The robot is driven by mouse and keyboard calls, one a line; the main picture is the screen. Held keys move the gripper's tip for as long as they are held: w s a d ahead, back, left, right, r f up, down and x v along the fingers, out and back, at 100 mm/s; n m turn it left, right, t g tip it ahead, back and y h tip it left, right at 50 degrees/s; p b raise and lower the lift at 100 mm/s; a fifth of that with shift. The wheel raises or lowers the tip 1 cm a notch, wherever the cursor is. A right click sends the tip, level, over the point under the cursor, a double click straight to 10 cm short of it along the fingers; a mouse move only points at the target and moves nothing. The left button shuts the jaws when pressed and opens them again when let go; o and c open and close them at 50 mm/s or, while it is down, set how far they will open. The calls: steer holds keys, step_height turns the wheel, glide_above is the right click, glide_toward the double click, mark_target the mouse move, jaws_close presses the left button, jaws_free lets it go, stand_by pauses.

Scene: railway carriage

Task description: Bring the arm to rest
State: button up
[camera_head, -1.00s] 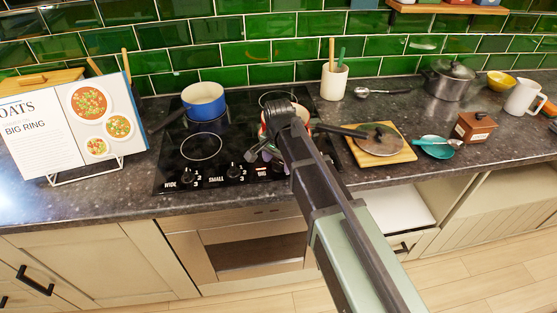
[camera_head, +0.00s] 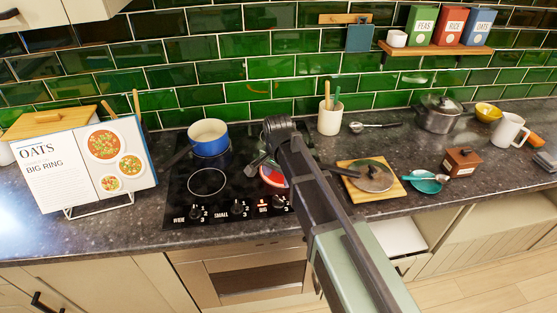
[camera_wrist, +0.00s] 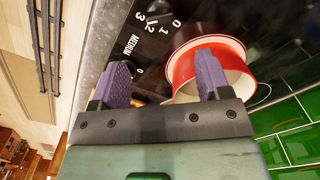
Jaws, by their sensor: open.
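My gripper (camera_wrist: 163,82) is open in the wrist view, its two purple finger pads apart with nothing between them. One finger overlaps a red pot with a white inside (camera_wrist: 222,68), which is on the hob; I cannot tell whether they touch. In the head view my arm reaches over the front of the black hob (camera_head: 207,182), and the red pot (camera_head: 272,177) is mostly hidden behind the arm. The fingers are small and partly hidden there.
A blue pot (camera_head: 208,138) stands on the hob's back left. A recipe stand (camera_head: 75,172) is left. A utensil cup (camera_head: 330,118) stands behind.

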steer(key=s+d+f+n+b, duration=0.1)
steer(key=s+d+n, duration=0.6)
steer(key=s+d, duration=0.8)
steer(key=d, duration=0.2)
steer(key=shift+s+d+f, duration=0.15)
steer(key=shift+s+d, duration=0.1)
steer(key=shift+d, duration=0.1)
